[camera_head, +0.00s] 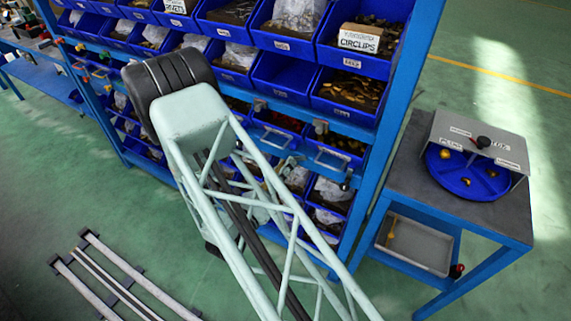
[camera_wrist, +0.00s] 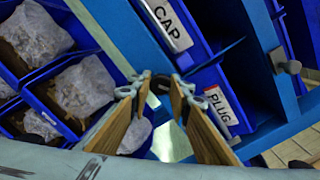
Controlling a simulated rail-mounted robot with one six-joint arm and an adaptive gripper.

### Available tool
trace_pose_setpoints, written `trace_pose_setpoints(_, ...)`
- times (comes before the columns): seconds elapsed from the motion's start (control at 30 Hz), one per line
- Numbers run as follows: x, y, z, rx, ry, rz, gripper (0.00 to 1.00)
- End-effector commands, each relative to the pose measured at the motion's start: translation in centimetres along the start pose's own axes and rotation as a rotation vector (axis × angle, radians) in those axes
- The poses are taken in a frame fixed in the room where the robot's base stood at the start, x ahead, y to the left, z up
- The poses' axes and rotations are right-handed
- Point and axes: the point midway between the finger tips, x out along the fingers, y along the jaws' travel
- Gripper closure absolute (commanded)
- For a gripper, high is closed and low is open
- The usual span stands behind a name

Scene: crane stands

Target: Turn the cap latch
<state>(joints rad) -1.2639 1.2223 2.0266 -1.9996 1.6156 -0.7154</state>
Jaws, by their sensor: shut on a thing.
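In the wrist view, my gripper (camera_wrist: 160,80) has two wooden-faced fingers that converge at the tips. They are shut on a small dark piece (camera_wrist: 161,84), which looks like the cap latch. The fingertips hide most of it, so its angle cannot be told. The blue front with the white CAP label (camera_wrist: 166,22) is just above the fingertips. A second blue front with a PLUG label (camera_wrist: 221,109) is to the right of the fingers. In the head view, my arm's lattice link hides the gripper and the latch.
Blue bins with bagged parts (camera_wrist: 83,90) fill the left of the wrist view. Another grey latch with a knob (camera_wrist: 285,65) sits on the blue frame at right. In the head view, a side table (camera_head: 400,185) bears a blue round tray (camera_head: 450,180) under a grey labelled cover.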

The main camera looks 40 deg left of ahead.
Motion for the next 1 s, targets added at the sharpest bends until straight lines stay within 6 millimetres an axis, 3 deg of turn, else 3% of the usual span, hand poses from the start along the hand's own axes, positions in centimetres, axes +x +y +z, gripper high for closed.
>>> trace_pose_setpoints(1.0,-0.02,0.02,-0.01,-0.793,0.000,0.001,0.92)
